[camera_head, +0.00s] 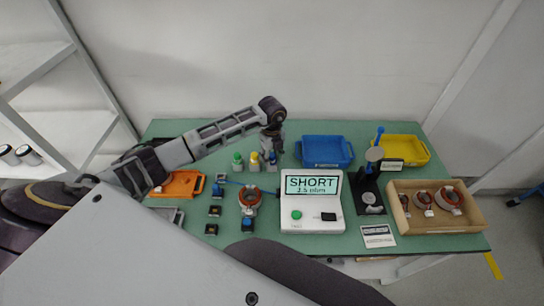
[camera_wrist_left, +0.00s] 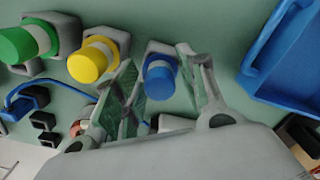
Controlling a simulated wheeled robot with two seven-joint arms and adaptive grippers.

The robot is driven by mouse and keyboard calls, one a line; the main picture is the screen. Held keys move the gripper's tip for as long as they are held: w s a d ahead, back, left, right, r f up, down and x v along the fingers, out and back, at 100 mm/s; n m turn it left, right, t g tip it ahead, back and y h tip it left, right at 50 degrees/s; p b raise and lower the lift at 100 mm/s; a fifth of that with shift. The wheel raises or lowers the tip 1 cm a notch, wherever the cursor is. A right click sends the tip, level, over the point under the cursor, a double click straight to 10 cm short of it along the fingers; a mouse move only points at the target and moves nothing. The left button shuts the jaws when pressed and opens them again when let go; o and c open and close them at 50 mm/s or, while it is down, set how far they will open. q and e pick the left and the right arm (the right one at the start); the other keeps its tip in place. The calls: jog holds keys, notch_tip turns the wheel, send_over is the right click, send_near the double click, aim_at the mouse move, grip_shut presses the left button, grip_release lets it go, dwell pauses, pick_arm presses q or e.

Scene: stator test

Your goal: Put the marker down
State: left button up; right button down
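The blue marker (camera_wrist_left: 160,78) stands cap-up in a grey holder (camera_wrist_left: 158,47), seen in the left wrist view. My left gripper (camera_wrist_left: 157,56) is open, with its two fingers apart on either side of the blue cap. In the head view the left gripper (camera_head: 272,145) is over the blue marker (camera_head: 271,158) at the back middle of the green table. A yellow marker (camera_head: 254,160) and a green marker (camera_head: 238,160) stand in their own holders to its left. My right gripper is not in view.
A blue tray (camera_head: 325,163) lies just right of the holders, with a yellow tray (camera_head: 418,150) beyond. The tester (camera_head: 311,215) reads "SHORT 2.5 ohm". A copper stator (camera_head: 249,197) sits left of it. A wooden box (camera_head: 470,224) with several stators is at the right.

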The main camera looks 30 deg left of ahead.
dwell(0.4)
pick_arm(q)
jog(key=shift+r, duration=0.7)
notch_tip(320, 180, up, 12)
jog(key=b, duration=0.1)
jog(key=shift+f+b, duration=0.25)
jog(key=shift+b, duration=0.05)
dwell(0.5)
